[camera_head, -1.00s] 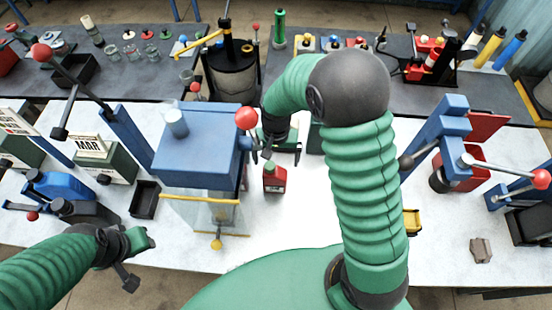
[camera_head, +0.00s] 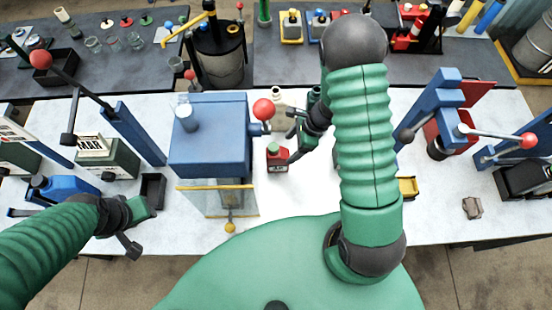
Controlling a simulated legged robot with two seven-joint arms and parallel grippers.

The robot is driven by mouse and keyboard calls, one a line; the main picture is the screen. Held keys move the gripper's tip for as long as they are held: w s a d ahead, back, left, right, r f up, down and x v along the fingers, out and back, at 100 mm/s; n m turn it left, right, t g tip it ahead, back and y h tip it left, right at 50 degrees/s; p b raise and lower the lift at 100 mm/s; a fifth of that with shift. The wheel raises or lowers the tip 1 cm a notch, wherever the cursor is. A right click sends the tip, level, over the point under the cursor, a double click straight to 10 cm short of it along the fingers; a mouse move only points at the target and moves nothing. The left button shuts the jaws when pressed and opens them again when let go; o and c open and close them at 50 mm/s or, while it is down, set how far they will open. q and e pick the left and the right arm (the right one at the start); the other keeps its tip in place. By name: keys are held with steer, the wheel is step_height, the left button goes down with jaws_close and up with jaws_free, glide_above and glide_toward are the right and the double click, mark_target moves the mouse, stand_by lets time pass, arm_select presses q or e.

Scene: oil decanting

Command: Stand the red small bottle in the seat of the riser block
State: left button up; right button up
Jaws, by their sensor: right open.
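The red small bottle (camera_head: 277,161) stands upright on the white table, just right of the blue box-shaped machine. It has a green cap and a dark label. My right gripper (camera_head: 292,136) is open and empty, just behind and to the right of the bottle, with a dark finger close to it. I cannot tell whether they touch. My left gripper (camera_head: 140,225) hangs at the front left, away from the bottle, and looks open and empty. I cannot clearly pick out the riser block or its seat; my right arm hides part of the table.
The blue machine (camera_head: 208,140) with a red-knobbed lever stands left of the bottle. A cream bottle (camera_head: 278,97) stands behind it. A yellow bin (camera_head: 407,187) is right of my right arm. White table (camera_head: 280,198) in front of the bottle is clear.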

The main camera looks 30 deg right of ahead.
mark_target(287, 152)
steer(key=f, duration=0.1)
steer(key=w+f, duration=0.1)
steer(key=f, duration=0.3)
steer(key=shift+w+a+f, duration=0.2)
steer(key=shift+a+f, duration=0.05)
steer(key=a+f, duration=0.1)
steer(key=a+f+p, duration=0.2)
steer(key=a, duration=0.1)
steer(key=shift+w+f, duration=0.25)
steer(key=shift+w, duration=0.1)
steer(key=shift+a+f, duration=0.2)
steer(key=shift+f, duration=0.25)
steer(key=shift+w+d+f, duration=0.15)
steer(key=shift+d, duration=0.3)
steer(key=shift+c, duration=0.4)
steer(key=shift+d, duration=0.35)
steer(key=c, duration=0.5)
steer(key=shift+c, duration=1.1)
steer(key=shift+a, duration=0.3)
steer(key=c, duration=0.5)
arm_select(q)
steer(key=shift+w+r, duration=0.15)
steer(key=shift+r, duration=0.45)
steer(key=shift+w+r, duration=0.15)
steer(key=shift+r, duration=0.45)
arm_select(e)
steer(key=shift+a, duration=0.3)
jaws_close()
